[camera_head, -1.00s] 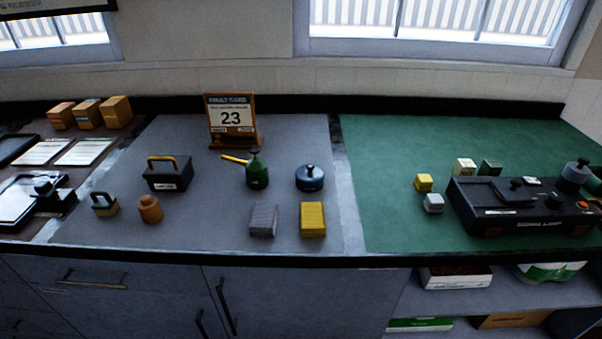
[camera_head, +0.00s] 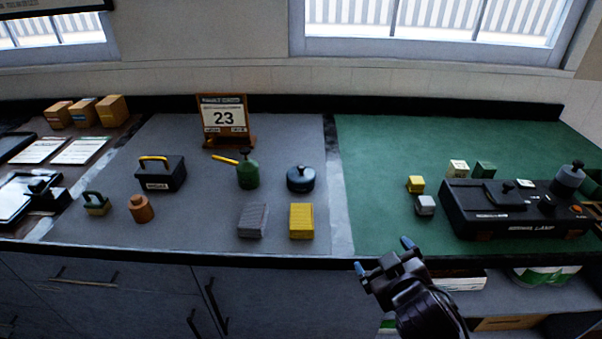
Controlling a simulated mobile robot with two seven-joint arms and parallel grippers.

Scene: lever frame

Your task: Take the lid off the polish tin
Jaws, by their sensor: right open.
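The polish tin looks to be the round dark blue tin (camera_head: 301,179) with a black knobbed lid, standing upright on the grey mat right of the green oil can. Its lid appears to sit on it. My right gripper (camera_head: 384,258) is in front of the counter's front edge, right of and nearer than the tin. Its two blue-tipped fingers are apart with nothing between them. My left gripper is not in view.
A green oil can (camera_head: 248,173) with a yellow spout stands left of the tin. A yellow block (camera_head: 301,221) and a grey block (camera_head: 253,220) lie in front. A calendar stand (camera_head: 224,117) is behind. A black signal lamp box (camera_head: 515,208) sits on the green mat, whose left part is clear.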

